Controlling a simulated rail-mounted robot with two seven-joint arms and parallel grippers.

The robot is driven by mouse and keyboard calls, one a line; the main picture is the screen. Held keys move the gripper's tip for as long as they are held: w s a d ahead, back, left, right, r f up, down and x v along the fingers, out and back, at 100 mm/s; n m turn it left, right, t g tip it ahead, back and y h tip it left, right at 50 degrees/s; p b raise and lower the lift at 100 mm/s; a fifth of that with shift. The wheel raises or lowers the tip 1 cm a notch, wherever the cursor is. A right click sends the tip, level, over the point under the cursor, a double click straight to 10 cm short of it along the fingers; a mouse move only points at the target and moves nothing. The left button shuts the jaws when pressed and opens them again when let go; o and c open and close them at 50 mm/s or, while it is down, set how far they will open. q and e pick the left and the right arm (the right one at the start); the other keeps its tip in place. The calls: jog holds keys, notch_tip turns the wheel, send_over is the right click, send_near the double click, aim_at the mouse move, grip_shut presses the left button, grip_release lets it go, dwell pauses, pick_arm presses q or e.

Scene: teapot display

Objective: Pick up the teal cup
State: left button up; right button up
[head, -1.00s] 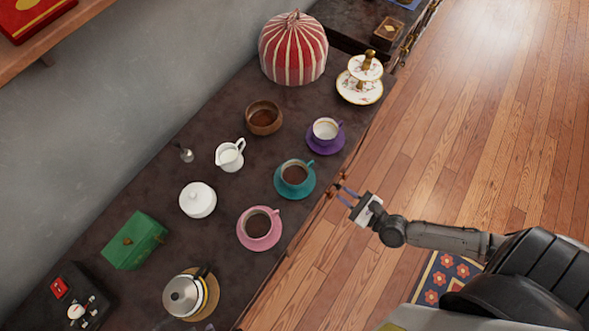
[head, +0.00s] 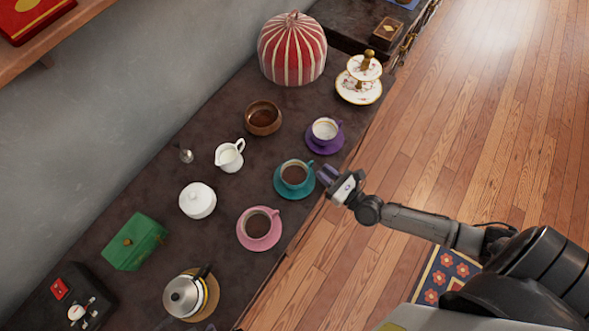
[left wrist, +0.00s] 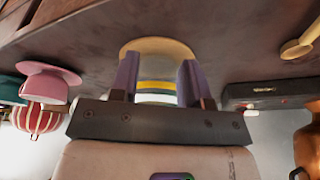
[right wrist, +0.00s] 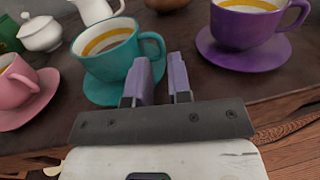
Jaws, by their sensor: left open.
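The teal cup (head: 294,173), full of dark liquid, stands upright on its teal saucer (head: 308,190) near the table's front edge. It shows close up in the right wrist view (right wrist: 110,55). My right gripper (head: 325,174) is beside the cup on its handle side. In the right wrist view its two fingers (right wrist: 160,62) are apart, the tips close to the cup handle; whether they touch it is not clear.
A purple cup (head: 325,130) and a pink cup (head: 257,224) stand on either side of the teal one. A white creamer (head: 229,156) and wooden bowl (head: 263,117) are behind it. The kettle (head: 183,297) stands front left. Open floor lies to the right.

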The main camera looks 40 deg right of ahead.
aim_at(298, 174)
jog(key=shift+w+a+r, duration=0.1)
jog(key=shift+w+a, duration=0.1)
jog(key=shift+w, duration=1.15)
jog(key=shift+w+a, duration=0.2)
jog(key=shift+w, duration=1.1)
grip_shut()
